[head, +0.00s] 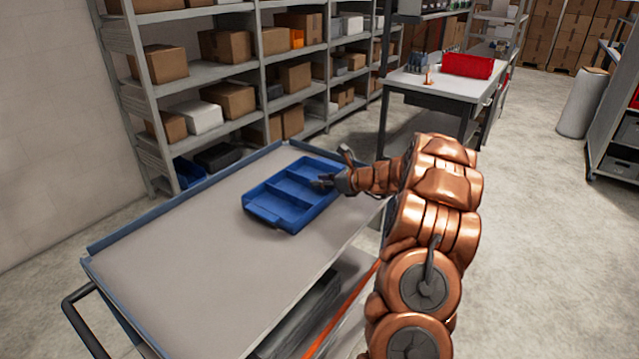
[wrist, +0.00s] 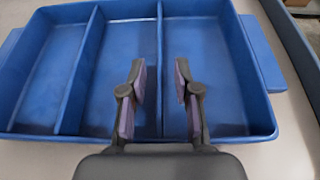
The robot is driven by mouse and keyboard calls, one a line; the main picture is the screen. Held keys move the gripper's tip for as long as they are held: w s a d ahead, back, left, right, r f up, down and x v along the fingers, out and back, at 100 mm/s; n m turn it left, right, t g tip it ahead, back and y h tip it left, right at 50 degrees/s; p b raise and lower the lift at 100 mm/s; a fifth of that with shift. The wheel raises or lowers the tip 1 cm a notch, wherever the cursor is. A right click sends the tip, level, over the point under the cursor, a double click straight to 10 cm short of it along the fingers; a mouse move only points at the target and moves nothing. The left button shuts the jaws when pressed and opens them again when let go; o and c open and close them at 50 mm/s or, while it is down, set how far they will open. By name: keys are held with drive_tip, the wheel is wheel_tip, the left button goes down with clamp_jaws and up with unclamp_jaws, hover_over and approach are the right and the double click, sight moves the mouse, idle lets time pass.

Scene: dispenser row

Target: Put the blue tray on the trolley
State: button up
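The blue tray (head: 282,212) has three compartments and rests flat on the grey top of the trolley (head: 190,265), towards its far right end. My gripper (head: 333,169) is at the tray's right side in the head view. In the wrist view the tray (wrist: 110,75) fills most of the picture, with its two dividers and side handles showing. My gripper's fingers (wrist: 160,75) are apart, one on each side of a divider as seen there, with nothing pinched between them. I cannot tell whether they touch the tray.
The trolley has a raised blue rim (head: 180,205) and a dark push handle (head: 85,310). A shelf rack with boxes (head: 230,100) stands behind it. A workbench with a red bin (head: 468,66) is farther back.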

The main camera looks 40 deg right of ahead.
drive_tip(key=b+v, duration=0.1)
drive_tip(key=v, duration=1)
drive_tip(key=shift+s+b, duration=0.1)
drive_tip(key=shift+b, duration=0.3)
drive_tip(key=a+n+g+y, duration=0.1)
drive_tip(key=a+n, duration=0.1)
drive_tip(key=a, duration=0.4)
drive_tip(key=a+r+n+g+y, duration=0.1)
drive_tip(key=a+n, duration=0.2)
drive_tip(key=a, duration=0.2)
drive_tip(key=a+r+n+g+y, duration=0.1)
drive_tip(key=a+n, duration=0.1)
drive_tip(key=a, duration=0.4)
drive_tip(key=shift+s+a+r+g, duration=0.2)
drive_tip(key=shift+s+a+g, duration=0.1)
drive_tip(key=shift+s+a, duration=0.1)
drive_tip(key=s+a+n+g, duration=0.8)
drive_tip(key=s+a+n, duration=0.65)
drive_tip(key=a, duration=0.65)
drive_tip(key=s+d+f+n+g+h, duration=0.1)
drive_tip(key=s+n+h, duration=0.2)
drive_tip(key=s, duration=0.8)
drive_tip(key=s+d+f+n+g+h, duration=0.1)
drive_tip(key=s+f+n+h, duration=0.1)
drive_tip(key=s+n+h, duration=0.2)
drive_tip(key=s+n, duration=0.3)
drive_tip(key=s, duration=0.4)
drive_tip(key=shift+s+d+f+g+h, duration=0.2)
drive_tip(key=shift+s+g+h, duration=0.1)
drive_tip(key=shift+s+g, duration=0.1)
